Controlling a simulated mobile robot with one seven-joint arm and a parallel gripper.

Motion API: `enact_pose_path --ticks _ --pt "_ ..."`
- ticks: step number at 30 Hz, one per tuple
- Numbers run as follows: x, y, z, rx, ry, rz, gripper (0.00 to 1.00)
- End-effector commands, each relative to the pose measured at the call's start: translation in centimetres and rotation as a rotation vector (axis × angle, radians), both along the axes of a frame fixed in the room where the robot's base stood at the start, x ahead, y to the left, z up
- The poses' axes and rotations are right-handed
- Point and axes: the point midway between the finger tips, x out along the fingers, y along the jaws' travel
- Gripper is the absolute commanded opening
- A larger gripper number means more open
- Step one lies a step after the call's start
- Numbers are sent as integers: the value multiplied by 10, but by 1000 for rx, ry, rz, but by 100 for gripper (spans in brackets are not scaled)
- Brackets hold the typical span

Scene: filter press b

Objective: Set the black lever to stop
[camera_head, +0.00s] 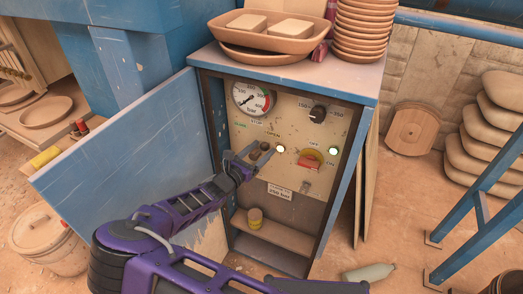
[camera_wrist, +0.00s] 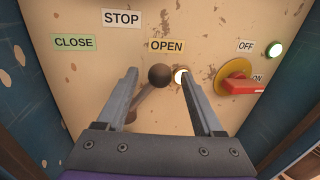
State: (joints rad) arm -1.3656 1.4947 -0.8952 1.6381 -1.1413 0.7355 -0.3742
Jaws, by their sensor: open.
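The black lever (camera_wrist: 159,76) has a dark ball knob on a short arm that slants up and right from a pivot partly hidden behind my left finger. Its knob is just below the OPEN label (camera_wrist: 167,46). The STOP label (camera_wrist: 121,18) is up and left of the knob, and the CLOSE label (camera_wrist: 74,42) is farther left. My gripper (camera_wrist: 157,88) is open, with one finger on each side of the knob and gaps between. In the head view my gripper (camera_head: 262,150) reaches to the cabinet panel and partly covers the lever.
Right of the lever are a lit lamp (camera_wrist: 181,76) and a red-and-yellow OFF/ON switch (camera_wrist: 236,84). The open blue door (camera_head: 130,145) stands left of my arm. Clay dishes (camera_head: 362,28) crowd the cabinet top.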

Motion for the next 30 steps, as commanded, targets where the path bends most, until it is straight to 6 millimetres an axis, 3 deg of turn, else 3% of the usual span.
enact_pose_path --ticks 10,22,30 --pt "4 -3 0 -1 1 0 69" --pt "4 -3 0 -1 1 0 0" --pt "4 -2 0 -1 1 0 0"
